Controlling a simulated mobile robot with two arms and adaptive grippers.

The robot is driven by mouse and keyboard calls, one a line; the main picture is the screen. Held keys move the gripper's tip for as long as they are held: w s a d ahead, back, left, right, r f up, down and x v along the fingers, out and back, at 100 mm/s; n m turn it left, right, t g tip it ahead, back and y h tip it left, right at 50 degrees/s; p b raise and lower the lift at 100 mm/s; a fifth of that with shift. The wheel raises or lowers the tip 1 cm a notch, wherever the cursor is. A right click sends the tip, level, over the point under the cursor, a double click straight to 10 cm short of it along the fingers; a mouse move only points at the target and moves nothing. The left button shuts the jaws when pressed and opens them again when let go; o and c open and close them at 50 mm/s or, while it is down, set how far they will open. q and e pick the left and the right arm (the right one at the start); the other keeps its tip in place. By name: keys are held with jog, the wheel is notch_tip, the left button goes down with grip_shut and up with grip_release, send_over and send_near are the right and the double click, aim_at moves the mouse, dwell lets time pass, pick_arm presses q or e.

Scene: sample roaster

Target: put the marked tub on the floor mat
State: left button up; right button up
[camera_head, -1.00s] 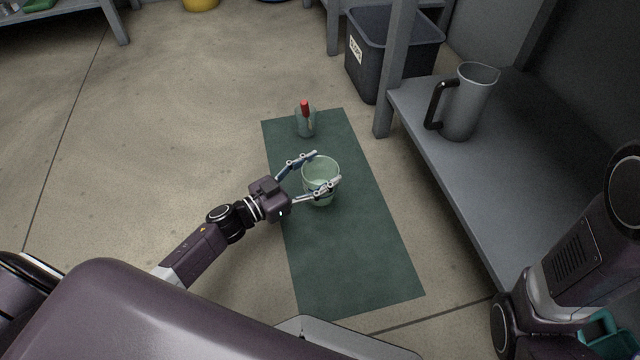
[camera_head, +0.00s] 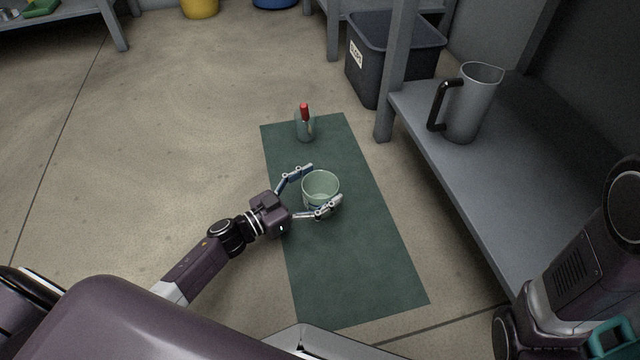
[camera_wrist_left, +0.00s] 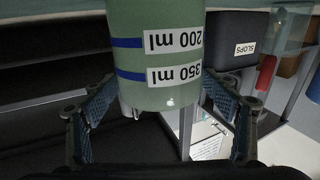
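The marked tub (camera_head: 320,187) is pale green, open-topped and upright over the green floor mat (camera_head: 370,240). In the left wrist view the tub (camera_wrist_left: 158,40) shows blue lines and the labels 200 ml and 350 ml. My left gripper (camera_head: 324,190) has its fingers on two opposite sides of the tub, seemingly pressed against it. The tub's base is hidden in the head view, so I cannot tell whether it touches the mat. My right arm is at the right edge; its gripper is not clearly in view.
A small clear container with a red top (camera_head: 305,125) stands at the mat's far end. A grey shelf (camera_head: 455,170) bearing a grey jug (camera_head: 474,105) runs along the right. A dark slops bin (camera_head: 375,75) stands behind. Open floor lies left.

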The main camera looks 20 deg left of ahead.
pick_arm(q)
jog(key=shift+r, duration=0.2)
jog(key=p+v, duration=0.7)
jog(key=v, duration=0.5)
jog(key=shift+f, duration=0.1)
